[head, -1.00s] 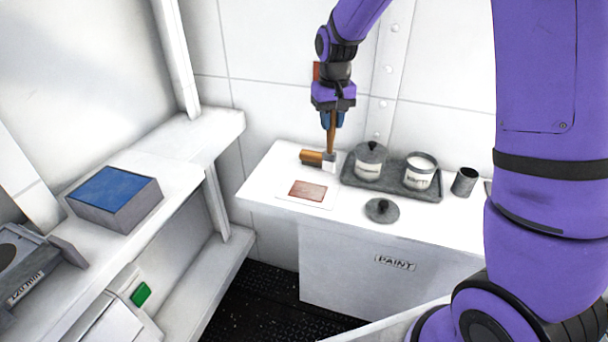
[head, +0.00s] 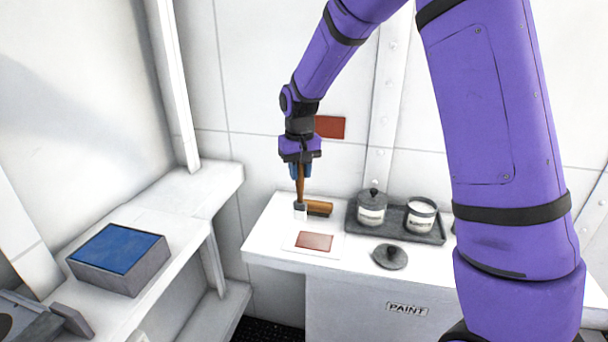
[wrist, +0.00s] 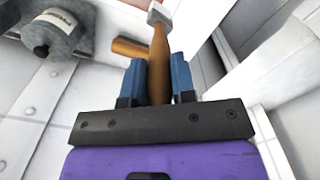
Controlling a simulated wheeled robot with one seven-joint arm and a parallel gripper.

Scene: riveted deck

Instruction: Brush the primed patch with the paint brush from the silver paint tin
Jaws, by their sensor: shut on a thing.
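My gripper (head: 300,171) is shut on the brown handle of a paint brush (head: 300,187), held upright with its pale head down over the counter's back left. Whether the head touches the counter is unclear. The wrist view shows the handle (wrist: 159,60) between my blue fingers (wrist: 158,82). A red-brown patch (head: 330,127) is on the wall, right of my gripper. Another red-brown rectangle (head: 314,241) lies on a white sheet on the counter, in front of the brush.
Both tins stand in a dark tray (head: 399,231). A loose lid (head: 389,257) lies in front of it. A brown cylinder (head: 320,208) lies beside the brush head. A blue-topped box (head: 118,252) sits on the left shelf. The white counter (head: 270,238) is clear at its left end.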

